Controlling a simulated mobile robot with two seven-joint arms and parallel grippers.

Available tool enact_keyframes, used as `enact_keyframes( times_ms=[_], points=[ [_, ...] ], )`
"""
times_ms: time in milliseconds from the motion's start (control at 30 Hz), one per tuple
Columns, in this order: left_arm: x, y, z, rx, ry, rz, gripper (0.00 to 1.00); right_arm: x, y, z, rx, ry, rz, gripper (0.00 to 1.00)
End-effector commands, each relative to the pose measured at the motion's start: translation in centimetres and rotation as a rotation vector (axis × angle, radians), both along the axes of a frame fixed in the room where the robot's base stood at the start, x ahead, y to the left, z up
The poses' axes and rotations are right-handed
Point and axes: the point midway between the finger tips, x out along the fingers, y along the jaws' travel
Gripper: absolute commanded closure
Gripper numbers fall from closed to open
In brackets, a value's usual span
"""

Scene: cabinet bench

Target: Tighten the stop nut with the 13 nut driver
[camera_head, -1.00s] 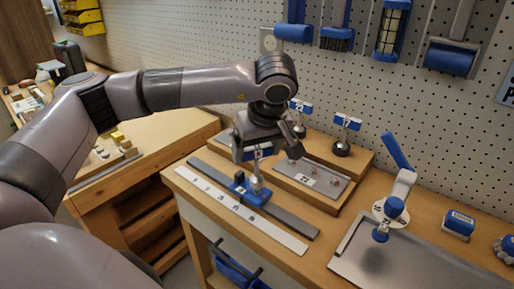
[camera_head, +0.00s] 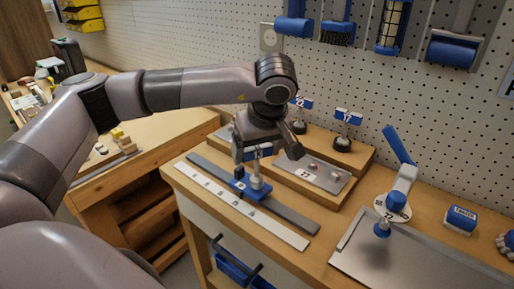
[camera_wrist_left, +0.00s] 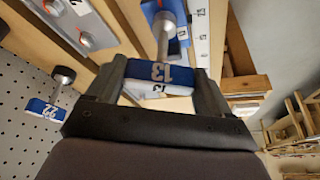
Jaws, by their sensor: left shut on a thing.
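My left gripper (camera_head: 262,150) is shut on the blue handle of the 13 nut driver (camera_wrist_left: 160,72), whose number 13 shows between the fingers in the left wrist view. The driver stands about upright, and its grey shaft (camera_head: 257,178) points down at the blue stop block (camera_head: 262,197) on the dark rail (camera_head: 285,214). The socket end appears to be at the block, and the stop nut is hidden there. I cannot tell how far the socket sits over it. My right gripper is not in view.
The 22 driver (camera_head: 302,103) and 17 driver (camera_head: 347,117) stand on a wooden rack behind my gripper. A grey plate with fittings (camera_head: 325,172) lies close to its right. A pale scale strip (camera_head: 250,218) runs in front. A metal tray (camera_head: 400,265) lies at the right.

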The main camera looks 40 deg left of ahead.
Motion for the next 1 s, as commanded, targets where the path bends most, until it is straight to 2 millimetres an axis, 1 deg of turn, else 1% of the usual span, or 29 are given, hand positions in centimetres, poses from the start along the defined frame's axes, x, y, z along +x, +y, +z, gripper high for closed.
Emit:
enact_keyframes(
  times_ms=[500, 833, 933, 1000],
  points=[
    [0.02, 0.01, -0.76, 0.0, -0.002, 0.001, 0.61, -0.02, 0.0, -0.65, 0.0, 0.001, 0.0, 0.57],
    [0.02, 0.01, -0.76, 0.0, -0.001, 0.0, 0.61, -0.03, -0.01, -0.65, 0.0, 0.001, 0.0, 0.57],
    [0.01, 0.06, -0.83, -0.001, -0.002, -0.032, 0.61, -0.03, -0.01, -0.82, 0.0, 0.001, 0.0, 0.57],
    [-0.03, 0.1, -0.89, 0.0, -0.002, -0.087, 0.61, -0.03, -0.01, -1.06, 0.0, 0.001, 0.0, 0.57]
  ],
)
